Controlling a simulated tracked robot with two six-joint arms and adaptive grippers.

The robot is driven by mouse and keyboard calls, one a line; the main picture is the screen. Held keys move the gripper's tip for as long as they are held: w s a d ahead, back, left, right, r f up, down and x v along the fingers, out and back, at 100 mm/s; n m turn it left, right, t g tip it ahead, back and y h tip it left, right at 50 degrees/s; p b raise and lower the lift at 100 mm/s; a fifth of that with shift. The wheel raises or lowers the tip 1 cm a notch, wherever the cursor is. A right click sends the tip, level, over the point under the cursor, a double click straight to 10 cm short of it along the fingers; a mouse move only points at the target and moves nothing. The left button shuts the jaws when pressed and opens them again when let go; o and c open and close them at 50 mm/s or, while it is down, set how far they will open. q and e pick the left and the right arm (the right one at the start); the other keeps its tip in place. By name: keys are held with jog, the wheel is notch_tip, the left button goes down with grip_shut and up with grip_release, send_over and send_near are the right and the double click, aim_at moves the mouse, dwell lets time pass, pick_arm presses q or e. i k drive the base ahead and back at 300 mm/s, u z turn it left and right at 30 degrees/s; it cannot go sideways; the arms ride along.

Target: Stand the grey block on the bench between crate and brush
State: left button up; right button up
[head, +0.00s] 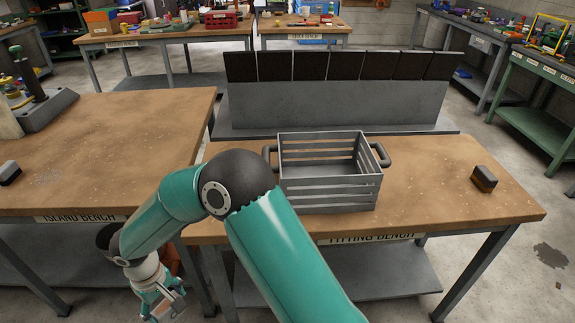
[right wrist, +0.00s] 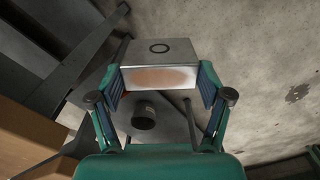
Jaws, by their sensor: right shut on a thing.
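The grey block (right wrist: 158,52) is a metallic box with a dark ring on one face and a brownish patch on another. My right gripper (right wrist: 162,82) is shut on it, with one finger on each side. In the head view my right gripper (head: 164,305) hangs low at the left, in front of the gap between the benches; its grip is hard to make out there. The grey slatted crate (head: 331,194) stands on the fitting bench (head: 425,205). The brush (head: 484,179), small and dark with a brown part, is near that bench's right end. My left gripper is not in view.
Bare bench top lies between crate and brush. The crate's handles (head: 380,154) stick out at its sides. A grey panel with dark upper slots (head: 335,100) stands behind the bench. The island bench (head: 110,150) is at the left, with a small dark object (head: 9,172).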

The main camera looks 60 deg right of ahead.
aim_at(436, 188)
jog(key=u, duration=0.6)
jog(key=k, duration=2.75)
jog(key=u, duration=1.75)
jog(key=i, duration=0.1)
jog(key=z, duration=3.25)
jog(key=i, duration=1)
jog(key=u, duration=0.1)
